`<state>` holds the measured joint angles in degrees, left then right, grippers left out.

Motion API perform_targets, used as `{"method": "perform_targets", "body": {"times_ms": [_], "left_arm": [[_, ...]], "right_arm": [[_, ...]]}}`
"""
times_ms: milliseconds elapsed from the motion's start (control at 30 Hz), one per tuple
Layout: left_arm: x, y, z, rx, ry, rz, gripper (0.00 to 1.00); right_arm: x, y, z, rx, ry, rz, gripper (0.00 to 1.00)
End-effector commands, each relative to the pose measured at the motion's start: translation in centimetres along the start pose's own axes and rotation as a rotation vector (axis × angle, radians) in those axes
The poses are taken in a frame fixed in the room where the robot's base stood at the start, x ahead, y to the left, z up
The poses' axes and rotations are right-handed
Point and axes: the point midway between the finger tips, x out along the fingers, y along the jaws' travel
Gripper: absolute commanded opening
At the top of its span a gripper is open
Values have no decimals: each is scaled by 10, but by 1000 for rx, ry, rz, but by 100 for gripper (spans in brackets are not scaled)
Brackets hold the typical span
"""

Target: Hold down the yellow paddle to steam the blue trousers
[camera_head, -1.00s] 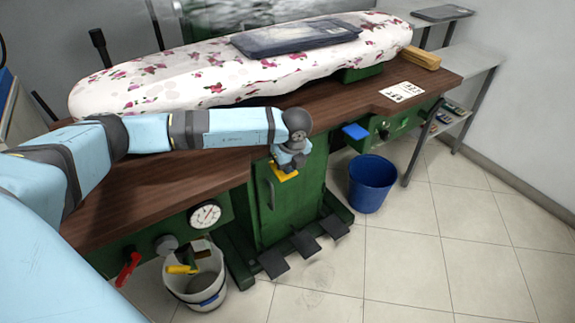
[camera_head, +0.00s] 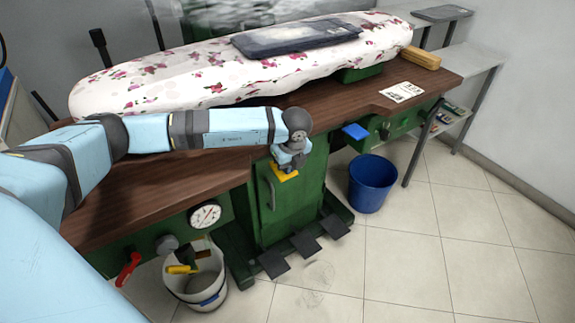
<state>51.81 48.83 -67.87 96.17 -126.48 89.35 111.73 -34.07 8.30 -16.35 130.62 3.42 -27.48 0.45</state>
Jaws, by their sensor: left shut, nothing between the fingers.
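The blue trousers (camera_head: 296,38) lie folded on the flower-patterned ironing board (camera_head: 160,82) at the top of the view. They look dark, with pale mottled patches. The yellow paddle (camera_head: 284,174) sticks out from the table's front edge, above the green cabinet. My left gripper (camera_head: 287,169) points down onto the paddle from above, seemingly touching it. It is shut with nothing in it, and its wrist partly hides the paddle. My right gripper is out of view.
A blue paddle (camera_head: 355,131) is on the front to the right. A blue bucket (camera_head: 371,183) and a white bucket (camera_head: 197,283) stand on the floor. Black pedals (camera_head: 304,244) stick out below. A wooden block (camera_head: 421,58) and a paper card (camera_head: 402,92) lie on the table.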

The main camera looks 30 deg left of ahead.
Motion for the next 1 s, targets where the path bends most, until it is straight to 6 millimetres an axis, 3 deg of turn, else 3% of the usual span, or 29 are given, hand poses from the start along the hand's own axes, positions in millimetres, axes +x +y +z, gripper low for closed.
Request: {"method": "perform_targets", "body": {"times_ms": [1000], "left_arm": [[1, 1, 1, -1, -1, 3, 0]], "right_arm": [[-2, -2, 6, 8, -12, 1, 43]]}}
